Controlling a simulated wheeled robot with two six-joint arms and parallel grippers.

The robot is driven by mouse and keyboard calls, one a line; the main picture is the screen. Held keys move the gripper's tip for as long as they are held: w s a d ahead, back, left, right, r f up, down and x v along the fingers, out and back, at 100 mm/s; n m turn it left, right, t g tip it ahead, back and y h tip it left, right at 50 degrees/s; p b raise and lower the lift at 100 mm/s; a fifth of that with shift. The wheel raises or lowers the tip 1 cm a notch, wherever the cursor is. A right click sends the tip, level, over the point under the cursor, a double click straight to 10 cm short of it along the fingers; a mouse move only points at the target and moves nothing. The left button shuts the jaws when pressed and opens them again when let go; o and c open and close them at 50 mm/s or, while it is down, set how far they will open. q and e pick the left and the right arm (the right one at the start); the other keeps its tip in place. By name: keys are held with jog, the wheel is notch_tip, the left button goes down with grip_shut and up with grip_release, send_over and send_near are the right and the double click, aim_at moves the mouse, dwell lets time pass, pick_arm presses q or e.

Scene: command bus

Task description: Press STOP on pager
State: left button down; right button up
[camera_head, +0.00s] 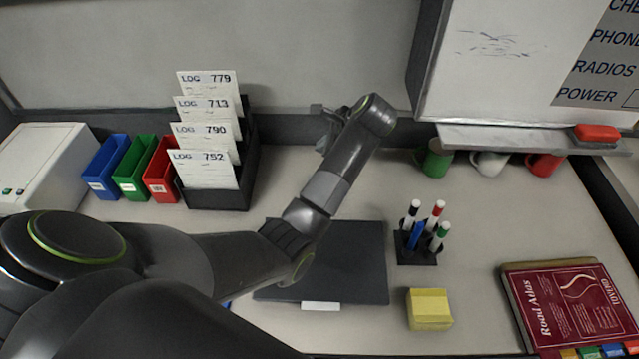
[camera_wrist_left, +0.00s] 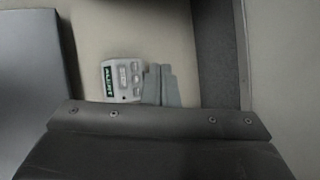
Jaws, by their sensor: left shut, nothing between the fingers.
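The pager (camera_wrist_left: 123,80) shows in the left wrist view as a small light-grey device. It has a green label that seems to read ALERT and several small grey buttons; their lettering is too small to read. My left gripper (camera_wrist_left: 160,85) is shut and empty. Its fingertips show just right of the pager, very close to it; I cannot tell if they touch. In the head view my left gripper (camera_head: 325,125) is at the back of the desk, partly behind my own wrist. I cannot make out the pager there. My right gripper is not in view.
A black card rack (camera_head: 245,188) with log cards stands left of my forearm, beside coloured bins (camera_head: 133,168). A dark mat (camera_head: 360,265), pen holder (camera_head: 416,250), yellow notes (camera_head: 429,309) and Road Atlas (camera_head: 570,305) lie nearer. Mugs (camera_head: 437,160) stand under the whiteboard ledge.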

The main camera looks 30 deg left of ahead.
pick_arm(q)
jog(key=f+b, duration=0.1)
jog(key=f, duration=0.1)
jog(key=f+b, duration=0.1)
jog(key=f, duration=0.1)
jog(key=s+f+b, duration=0.1)
jog(key=f, duration=0.2)
jog(key=shift+d+b, duration=0.2)
jog(key=shift+b, duration=0.1)
jog(key=shift+s+f+b, duration=0.15)
jog(key=shift+f+b, duration=0.35)
jog(key=shift+f, duration=0.1)
jog(key=shift+f, duration=0.1)
dwell(1.0)
jog(key=shift+s+d+f+b, duration=0.1)
jog(key=shift+f+b, duration=0.2)
jog(key=shift+b, duration=0.15)
jog(key=shift+f+b, duration=0.3)
jog(key=shift+f, duration=0.05)
dwell(0.4)
jog(key=shift+r, duration=0.1)
jog(key=shift+r+p, duration=0.35)
jog(key=shift+r, duration=0.35)
jog(key=shift+w+a+r+p, duration=0.1)
jog(key=shift+w+r+p, duration=0.15)
jog(key=shift+r+p, duration=0.7)
jog(key=shift+w+a+r+p, duration=0.1)
jog(key=shift+w+r+p, duration=0.2)
jog(key=shift+r, duration=1.2)
